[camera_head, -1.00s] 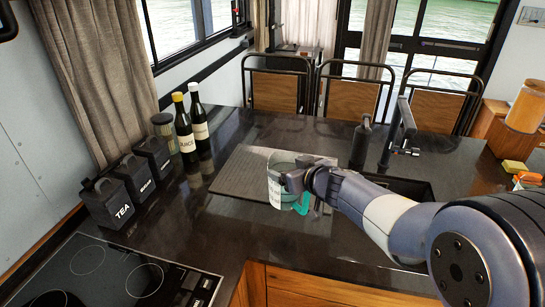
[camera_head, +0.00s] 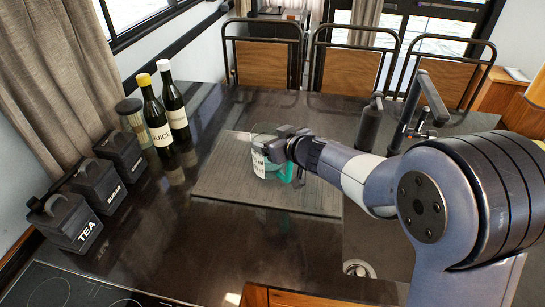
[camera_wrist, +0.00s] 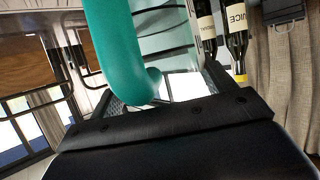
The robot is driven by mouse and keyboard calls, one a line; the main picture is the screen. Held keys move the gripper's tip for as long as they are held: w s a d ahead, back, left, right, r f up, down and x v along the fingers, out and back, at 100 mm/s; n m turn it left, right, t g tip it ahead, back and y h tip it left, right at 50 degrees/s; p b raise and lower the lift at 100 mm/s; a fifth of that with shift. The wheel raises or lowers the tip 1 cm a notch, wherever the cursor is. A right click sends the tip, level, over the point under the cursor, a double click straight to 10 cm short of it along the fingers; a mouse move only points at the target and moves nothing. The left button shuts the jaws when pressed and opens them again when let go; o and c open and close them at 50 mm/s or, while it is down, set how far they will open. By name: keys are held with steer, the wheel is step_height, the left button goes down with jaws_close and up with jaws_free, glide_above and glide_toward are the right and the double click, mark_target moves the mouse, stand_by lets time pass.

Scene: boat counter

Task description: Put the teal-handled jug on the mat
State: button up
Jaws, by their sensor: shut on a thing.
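The jug (camera_head: 262,160) is clear with a teal handle (camera_head: 286,172) and some print on its side. In the head view it is over the middle of the dark grey mat (camera_head: 225,185), upright as far as I can see. I cannot tell whether its base touches the mat. My gripper (camera_head: 277,150) is shut on the jug at its right side. In the wrist view the teal handle (camera_wrist: 122,50) fills the space in front of my gripper (camera_wrist: 165,95), with the clear jug wall (camera_wrist: 165,40) behind it. My gripper hides part of the jug.
Two bottles (camera_head: 157,118), a jar (camera_head: 132,120) and black canisters (camera_head: 98,185) stand left of the mat. A black dispenser (camera_head: 368,125) and a tap (camera_head: 415,115) stand to the right. A hob (camera_head: 60,290) is at front left. The counter before the mat is clear.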

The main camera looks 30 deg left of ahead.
step_height(320, 180, down, 4)
steer(key=shift+f+b, duration=0.1)
steer(key=shift+b, duration=0.8)
steer(key=o, duration=1.7)
steer(key=shift+f, duration=0.1)
steer(key=shift+r, duration=0.25)
steer(key=p+v, duration=0.1)
steer(key=v, duration=1.1)
steer(key=shift+f, duration=0.2)
steer(key=shift+s, duration=0.1)
